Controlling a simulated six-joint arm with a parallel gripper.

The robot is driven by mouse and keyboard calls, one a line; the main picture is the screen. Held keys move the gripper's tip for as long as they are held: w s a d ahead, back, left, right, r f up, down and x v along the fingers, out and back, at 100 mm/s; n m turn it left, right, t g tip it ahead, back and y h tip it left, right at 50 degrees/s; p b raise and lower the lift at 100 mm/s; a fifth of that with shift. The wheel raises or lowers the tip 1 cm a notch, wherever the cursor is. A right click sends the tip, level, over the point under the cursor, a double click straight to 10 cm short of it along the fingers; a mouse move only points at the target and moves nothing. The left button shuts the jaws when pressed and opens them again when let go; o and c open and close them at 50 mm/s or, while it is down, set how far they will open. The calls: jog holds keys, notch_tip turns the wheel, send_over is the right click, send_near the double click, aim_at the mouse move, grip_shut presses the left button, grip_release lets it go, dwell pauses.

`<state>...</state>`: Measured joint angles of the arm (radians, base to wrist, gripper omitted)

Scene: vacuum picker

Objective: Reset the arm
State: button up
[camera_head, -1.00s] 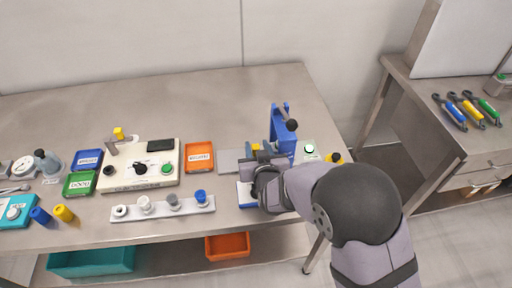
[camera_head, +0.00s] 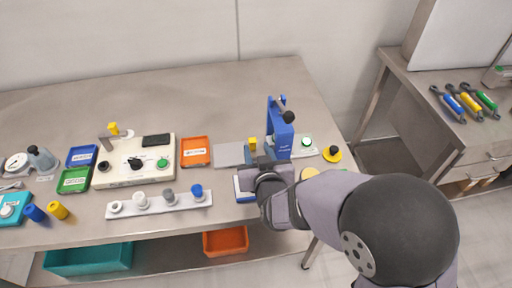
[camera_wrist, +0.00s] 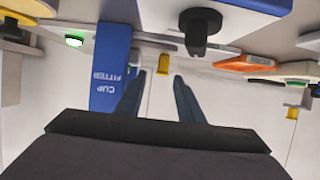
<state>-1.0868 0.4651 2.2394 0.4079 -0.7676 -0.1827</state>
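My gripper (camera_wrist: 158,90) shows in the wrist view with its two dark fingers spread apart and nothing between them. In the head view my gripper (camera_head: 258,163) is over the front right part of the table, just left of and in front of the blue cup fitter press (camera_head: 279,136); its fingertips are hard to make out there. The press's blue body, lettered CUP FITTER, also shows in the wrist view (camera_wrist: 108,70), beside the left finger. My forearm reaches in from the lower right.
A white rack with several cups (camera_head: 160,204), a cream tester box (camera_head: 135,172) and an orange tray (camera_head: 195,152) lie to the left. A yellow base with a black knob (camera_head: 332,154) is right of the press. The table's back is clear.

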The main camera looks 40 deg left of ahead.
jog(key=shift+s+d+r, duration=0.1)
jog(key=shift+s+d, duration=0.15)
jog(key=shift+a, duration=0.1)
dwell(0.3)
